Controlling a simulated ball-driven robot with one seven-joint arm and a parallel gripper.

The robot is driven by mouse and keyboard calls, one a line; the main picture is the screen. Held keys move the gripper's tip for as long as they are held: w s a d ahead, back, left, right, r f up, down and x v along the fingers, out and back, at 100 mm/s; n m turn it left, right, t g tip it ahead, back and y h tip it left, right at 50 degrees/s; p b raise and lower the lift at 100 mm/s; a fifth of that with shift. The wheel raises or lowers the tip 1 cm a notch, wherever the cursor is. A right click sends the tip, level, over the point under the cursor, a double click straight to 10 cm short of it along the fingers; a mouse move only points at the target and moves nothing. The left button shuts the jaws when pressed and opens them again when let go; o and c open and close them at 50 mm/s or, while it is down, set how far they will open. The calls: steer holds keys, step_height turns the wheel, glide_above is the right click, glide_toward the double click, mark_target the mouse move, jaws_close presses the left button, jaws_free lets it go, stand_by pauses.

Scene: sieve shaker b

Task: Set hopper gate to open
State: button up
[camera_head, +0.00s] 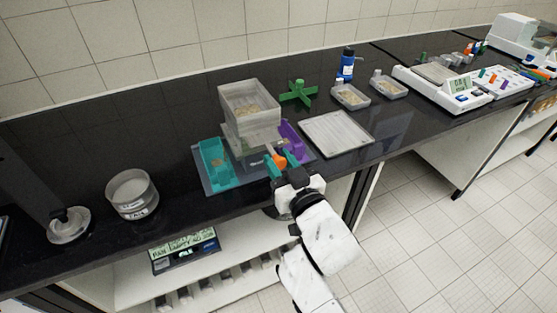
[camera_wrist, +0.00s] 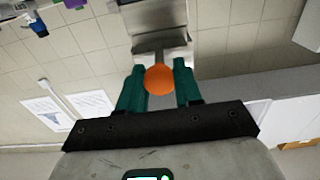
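The hopper (camera_head: 248,106) is a pale grey open-topped box with tan grains in it. It stands over a dark base tray (camera_head: 222,184) on the black bench. An orange ball knob (camera_head: 280,161) shows at the hopper's front, low down. In the wrist view the orange knob (camera_wrist: 159,80) sits in front of a grey metal bracket (camera_wrist: 160,42), which I take to be the gate. My gripper (camera_head: 281,163) has teal fingers, one on each side of the knob and appearing to touch it. In the wrist view my gripper (camera_wrist: 160,85) frames the knob centrally. The gate's opening is hidden.
A teal bin (camera_head: 213,163) and a purple bin (camera_head: 293,140) flank the hopper. A flat grey tray (camera_head: 337,134) lies to the right, and a green cross-shaped knob (camera_head: 298,92) behind. A round sieve (camera_head: 132,194) stands left. Bare bench lies between sieve and base.

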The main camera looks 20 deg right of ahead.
steer(key=o, duration=0.4)
steer(key=shift+s, duration=0.2)
steer(key=shift+s, duration=0.1)
steer(key=shift+s+b, duration=1.15)
steer(key=shift+s, duration=4.15)
steer(key=s+d+f+m+g+h, duration=0.1)
steer(key=s+d+f+g, duration=0.35)
steer(key=f, duration=0.45)
steer(key=s+d+f+g+h, duration=0.1)
steer(key=s+d+f+g, duration=0.2)
steer(key=f+g, duration=0.35)
steer(key=s+f+g, duration=0.2)
steer(key=s+f, duration=0.1)
steer(key=s, duration=0.1)
steer(key=s+f+g+y, duration=0.1)
steer(key=s+f+g, duration=0.1)
steer(key=s, duration=0.3)
steer(key=s+f+g, duration=0.2)
steer(key=s+f, duration=0.2)
steer(key=s, duration=0.1)
steer(key=shift+s+d+n+y, duration=0.1)
steer(key=shift+n+y, duration=0.2)
steer(key=shift+y, duration=0.1)
